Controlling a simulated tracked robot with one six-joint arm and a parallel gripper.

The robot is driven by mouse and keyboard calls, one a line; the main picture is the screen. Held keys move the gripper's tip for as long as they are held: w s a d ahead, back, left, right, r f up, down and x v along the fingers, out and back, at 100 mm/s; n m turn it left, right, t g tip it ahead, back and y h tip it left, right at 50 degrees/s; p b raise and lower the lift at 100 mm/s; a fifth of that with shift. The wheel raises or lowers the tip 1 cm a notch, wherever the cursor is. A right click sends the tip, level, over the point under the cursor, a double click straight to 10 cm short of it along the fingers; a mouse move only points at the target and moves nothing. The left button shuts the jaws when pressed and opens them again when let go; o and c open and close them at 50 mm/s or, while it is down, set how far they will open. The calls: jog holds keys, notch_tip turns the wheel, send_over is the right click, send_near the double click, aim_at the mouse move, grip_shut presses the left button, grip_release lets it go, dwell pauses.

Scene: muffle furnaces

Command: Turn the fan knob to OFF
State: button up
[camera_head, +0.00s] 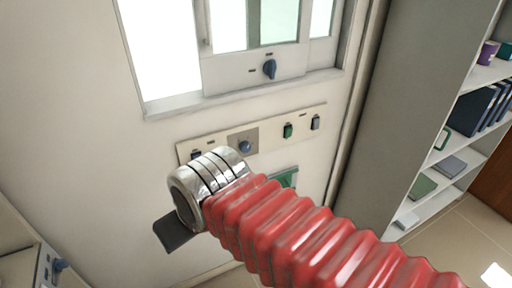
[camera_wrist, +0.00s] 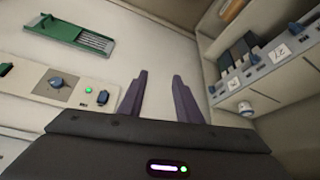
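The labels are too small to read, so I cannot tell which knob is the fan knob. In the head view, one blue knob (camera_head: 269,68) sits on a white panel at the window's lower edge. Another blue knob (camera_head: 245,146) is on a grey square plate of the wall strip below. In the wrist view, a blue knob (camera_wrist: 56,82) shows at the left on a pale control panel (camera_wrist: 30,107). My gripper (camera_wrist: 157,76) is open and empty, its dark fingers apart, to the right of that knob and not touching it. In the head view, my arm partly covers the wall strip.
The wall strip also carries a green switch (camera_head: 288,131) and a grey switch (camera_head: 316,122). A green slotted fixture (camera_wrist: 70,36) shows in the wrist view, with a box with dark switches (camera_wrist: 237,62) at right. A shelf unit (camera_head: 438,160) with books stands right.

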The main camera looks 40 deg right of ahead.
jog(key=shift+w, duration=0.2)
jog(key=o, duration=0.3)
jog(key=shift+w+d, duration=0.25)
jog(key=shift+w, duration=0.1)
jog(key=shift+o, duration=1.3)
jog(key=w+d+f+m+t+h, duration=0.1)
jog(key=w+d+f+t+h, duration=0.1)
jog(key=w+d, duration=0.8)
jog(key=shift+w+d+f+m+h, duration=0.3)
jog(key=shift+d+f+h, duration=0.15)
jog(key=shift+d, duration=0.25)
jog(key=w+d+f+t+h, duration=0.1)
jog(key=w+d+f+t, duration=0.3)
jog(key=d, duration=0.5)
jog(key=w+d+f+t+h, duration=0.1)
jog(key=w+d+f+t, duration=0.1)
jog(key=d+f, duration=0.55)
jog(key=s+d+f+m+t, duration=0.1)
jog(key=s+d+m+t, duration=0.2)
jog(key=s+d, duration=0.2)
jog(key=shift+s+d+t, duration=0.3)
jog(key=shift+s+d, duration=0.05)
jog(key=shift+s, duration=0.2)
jog(key=shift+w+f, duration=0.1)
